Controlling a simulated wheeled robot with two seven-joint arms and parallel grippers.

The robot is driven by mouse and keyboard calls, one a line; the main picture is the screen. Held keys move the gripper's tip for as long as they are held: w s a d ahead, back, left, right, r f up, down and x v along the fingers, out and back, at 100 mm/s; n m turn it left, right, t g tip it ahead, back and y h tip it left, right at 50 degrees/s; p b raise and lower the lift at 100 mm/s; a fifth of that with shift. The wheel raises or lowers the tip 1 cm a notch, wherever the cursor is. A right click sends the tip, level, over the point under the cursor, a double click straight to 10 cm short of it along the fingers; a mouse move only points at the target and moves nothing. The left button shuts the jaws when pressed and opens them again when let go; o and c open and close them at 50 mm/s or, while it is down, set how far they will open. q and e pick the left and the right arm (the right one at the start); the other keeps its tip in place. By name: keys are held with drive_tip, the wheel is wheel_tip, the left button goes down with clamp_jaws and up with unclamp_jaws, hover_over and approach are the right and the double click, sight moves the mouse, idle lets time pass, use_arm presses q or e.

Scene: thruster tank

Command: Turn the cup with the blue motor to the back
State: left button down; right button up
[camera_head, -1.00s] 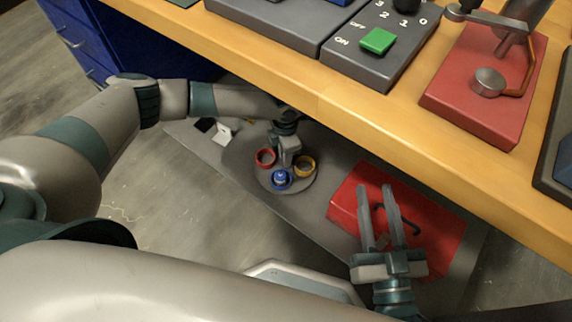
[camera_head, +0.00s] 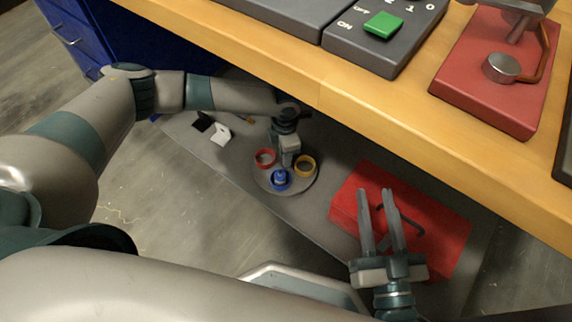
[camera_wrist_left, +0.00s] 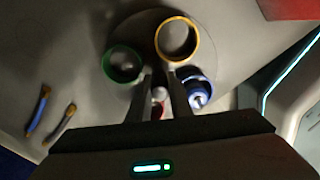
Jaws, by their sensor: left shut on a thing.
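A round grey turntable (camera_head: 301,186) on the low mat carries a red cup (camera_head: 265,158) at left, a yellow cup (camera_head: 305,166) at right and a blue cup with the blue motor (camera_head: 280,178) at front. The left wrist view shows the blue motor cup (camera_wrist_left: 197,90) right of my fingers, the yellow cup (camera_wrist_left: 178,40) above and a green cup (camera_wrist_left: 122,65) at left. My left gripper (camera_head: 288,162) points down at the turntable's middle, shut on its centre part, mostly hidden by the fingers. My right gripper (camera_head: 376,192) is open and empty above a red box.
The red box (camera_head: 440,228) with a dark handle lies right of the turntable. A white bracket (camera_head: 220,135) and a black piece (camera_head: 204,121) lie left. The wooden workbench (camera_head: 300,85) edge rises close behind the left arm.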

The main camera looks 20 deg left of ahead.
use_arm(q)
drive_tip(key=shift+w+r, duration=0.1)
drive_tip(key=shift+w, duration=0.05)
idle(0.3)
drive_tip(key=c, duration=1.7)
unclamp_jaws()
drive_tip(key=shift+s+r+p, duration=0.2)
drive_tip(key=shift+r+p, duration=3.85)
drive_tip(key=shift+r, duration=0.35)
drive_tip(key=shift+s, duration=0.1)
